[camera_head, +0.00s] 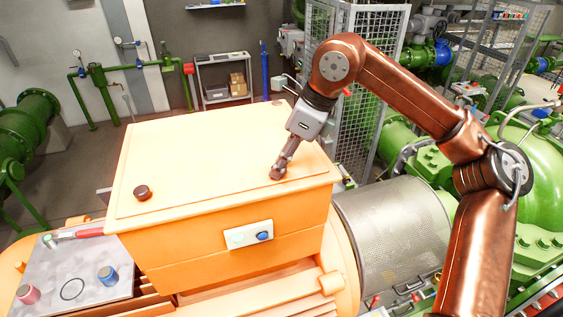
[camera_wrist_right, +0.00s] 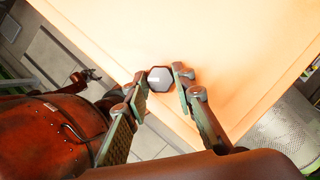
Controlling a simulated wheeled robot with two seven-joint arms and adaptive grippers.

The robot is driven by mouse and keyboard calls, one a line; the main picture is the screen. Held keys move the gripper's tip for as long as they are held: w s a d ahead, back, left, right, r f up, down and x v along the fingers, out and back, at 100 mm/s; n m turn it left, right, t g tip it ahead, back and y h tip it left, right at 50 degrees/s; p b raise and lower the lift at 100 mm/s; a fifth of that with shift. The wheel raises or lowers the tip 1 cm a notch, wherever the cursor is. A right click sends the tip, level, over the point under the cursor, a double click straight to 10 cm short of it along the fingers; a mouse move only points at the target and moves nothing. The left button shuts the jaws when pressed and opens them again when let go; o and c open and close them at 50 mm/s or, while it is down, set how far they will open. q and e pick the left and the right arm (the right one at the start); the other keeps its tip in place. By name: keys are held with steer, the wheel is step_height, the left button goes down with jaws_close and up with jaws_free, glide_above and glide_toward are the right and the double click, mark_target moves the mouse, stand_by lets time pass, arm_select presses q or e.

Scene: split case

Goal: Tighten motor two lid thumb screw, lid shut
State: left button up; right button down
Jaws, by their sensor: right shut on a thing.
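The orange lid (camera_head: 190,140) lies shut on top of the orange motor case (camera_head: 200,258). My right gripper (camera_head: 277,173) reaches down to the lid's front right corner, its fingers shut on a dark thumb screw. In the right wrist view the screw's dark hexagonal head (camera_wrist_right: 160,79) sits between the two fingertips of my right gripper (camera_wrist_right: 160,82), against the lid surface (camera_wrist_right: 220,45). A second dark thumb screw (camera_head: 143,192) stands on the lid's front left and is free. My left gripper is not in view.
A grey plate (camera_head: 75,270) at the lower left holds a red-handled hammer (camera_head: 75,236), a blue knob (camera_head: 108,275), a pink knob (camera_head: 28,294) and a black ring (camera_head: 72,289). A mesh-covered cylinder (camera_head: 390,235) and green machinery stand to the right. The lid's middle is clear.

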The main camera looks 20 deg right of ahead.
steer(key=shift+f+m+t+b, duration=0.1)
steer(key=shift+m+t+b, duration=0.2)
steer(key=shift+m+b, duration=0.45)
steer(key=shift+a+m+t+h, duration=0.1)
steer(key=shift+m+t+h, duration=0.35)
steer(key=shift+m, duration=1)
steer(key=shift+r, duration=0.2)
steer(key=c, duration=1.6)
jaws_free()
steer(key=shift+s, duration=0.1)
steer(key=v, duration=1.2)
